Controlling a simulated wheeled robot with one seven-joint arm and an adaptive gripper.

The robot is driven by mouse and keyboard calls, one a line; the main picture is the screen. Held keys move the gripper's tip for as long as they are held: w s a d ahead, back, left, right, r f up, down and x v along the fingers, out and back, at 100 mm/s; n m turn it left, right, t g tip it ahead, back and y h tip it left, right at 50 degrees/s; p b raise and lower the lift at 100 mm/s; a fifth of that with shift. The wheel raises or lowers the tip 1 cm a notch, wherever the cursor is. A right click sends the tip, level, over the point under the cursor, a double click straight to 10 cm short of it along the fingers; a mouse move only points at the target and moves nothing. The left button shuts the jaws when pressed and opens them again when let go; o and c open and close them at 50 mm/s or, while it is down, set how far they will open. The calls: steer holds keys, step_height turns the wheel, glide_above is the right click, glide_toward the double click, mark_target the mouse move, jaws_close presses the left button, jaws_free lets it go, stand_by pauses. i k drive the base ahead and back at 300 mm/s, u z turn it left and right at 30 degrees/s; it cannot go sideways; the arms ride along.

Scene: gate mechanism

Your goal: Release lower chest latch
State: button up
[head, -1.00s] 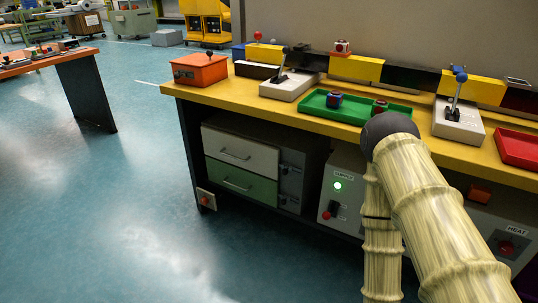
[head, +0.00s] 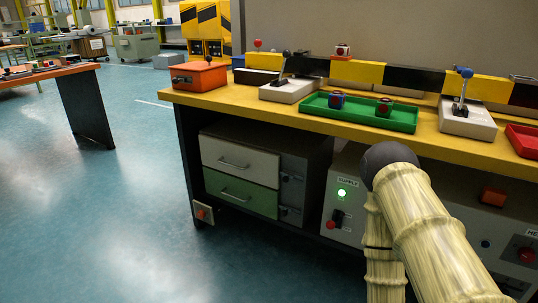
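A small grey chest of drawers (head: 308,162) stands under the yellow bench, with a white upper drawer (head: 226,157) and a green lower drawer (head: 252,198). Both drawers look closed. The lower latch (head: 286,211) is a small dark fitting on the chest's front, right of the green drawer. A similar upper latch (head: 288,178) sits above it. The lower latch's exact position is too small to tell. My pale ribbed arm crosses the lower right of the view, right of the chest, but my gripper is out of view.
A supply box (head: 349,209) with a lit green lamp stands right of the chest. The yellow bench top (head: 240,98) overhangs both and carries an orange box (head: 199,76), a green tray (head: 330,113) and levers. Blue floor (head: 120,220) is clear at the left.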

mark_target(284, 213)
steer(key=k, duration=0.5)
steer(key=z, duration=1.15)
steer(key=i, duration=0.7)
steer(key=u, duration=1.35)
